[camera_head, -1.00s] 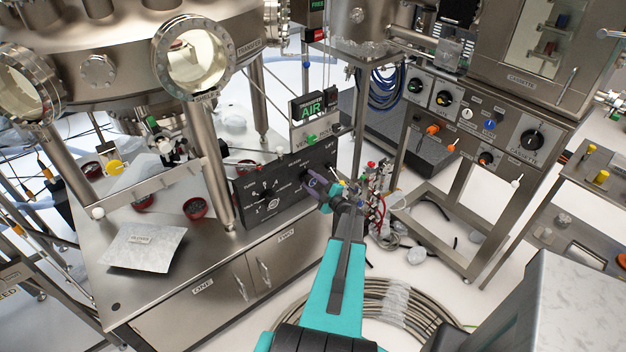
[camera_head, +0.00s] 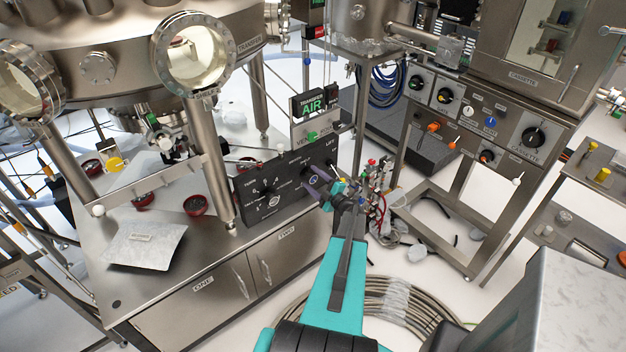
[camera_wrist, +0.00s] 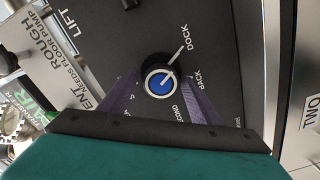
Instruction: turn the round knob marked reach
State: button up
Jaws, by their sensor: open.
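A round black knob with a blue centre (camera_wrist: 159,84) sits on a dark control panel in the wrist view. Its white pointer line points toward the word DOCK, with BACK and SECOND printed nearby. I cannot read the word "reach" on it. My gripper (camera_wrist: 162,88) is open, its purple fingers on either side of the knob; I cannot tell whether they touch it. In the head view the dark panel (camera_head: 246,206) is on the front of the steel bench, and my gripper (camera_head: 316,184) is at its right end, mostly hiding the knob.
A LIFT label and a black control show above the knob in the wrist view. In the head view a larger dial (camera_head: 268,197) is left on the same panel. Tubing and small fittings (camera_head: 375,185) stand close right of my gripper. A coiled hose (camera_head: 400,305) lies on the floor.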

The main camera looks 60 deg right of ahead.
jog(key=b+v, duration=0.2)
jog(key=v, duration=1.1)
dwell(0.7)
